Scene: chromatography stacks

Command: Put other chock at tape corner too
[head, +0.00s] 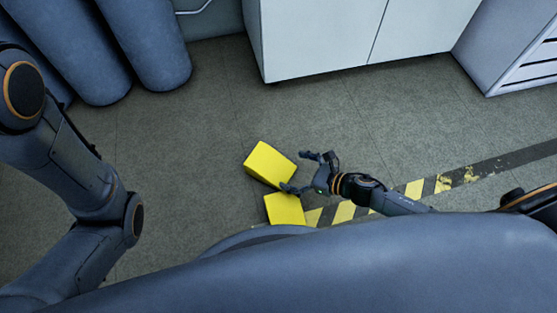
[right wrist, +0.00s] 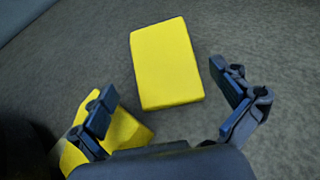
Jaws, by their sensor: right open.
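Two yellow chocks are on the floor. The farther chock (head: 269,163) is just left of my right gripper (head: 297,172), which is open and empty with its fingers toward it. In the right wrist view this chock (right wrist: 167,62) appears ahead of the open fingers, apart from them. The nearer chock (head: 284,209) sits at the left end of the visible striped tape (head: 343,212); in the right wrist view it (right wrist: 128,128) is partly behind the left finger. The tape corner cannot be made out. My left arm shows at left, its gripper out of view.
A white cabinet (head: 315,40) stands at the back, with a slotted grey unit (head: 515,50) at right. Blue-grey cylinders (head: 147,45) stand at the back left. The grey floor (head: 190,150) left of the chocks is clear.

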